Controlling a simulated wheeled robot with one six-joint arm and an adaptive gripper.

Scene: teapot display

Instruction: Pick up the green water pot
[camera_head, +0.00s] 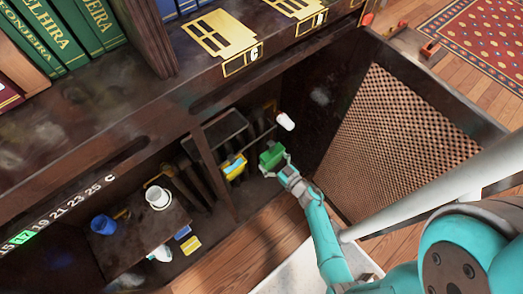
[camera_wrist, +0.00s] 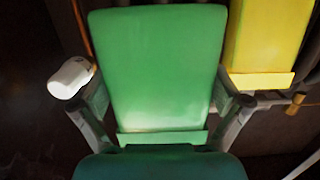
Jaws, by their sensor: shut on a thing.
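The green water pot (camera_head: 271,155) is at the end of my arm, inside the dark wooden cabinet. In the wrist view the green pot (camera_wrist: 157,70) fills the middle of the picture. My gripper (camera_head: 287,168) is shut on it, with one finger on each side of the green body in the wrist view (camera_wrist: 165,112). The pot's underside and how far it is off the cabinet floor cannot be told.
A yellow pot (camera_head: 234,167) stands just left of the green one, close beside it in the wrist view (camera_wrist: 268,40). A white object (camera_head: 285,121) is behind. A blue cup (camera_head: 103,224) and white cup (camera_head: 158,197) stand at left. An open lattice door (camera_head: 395,135) is at right.

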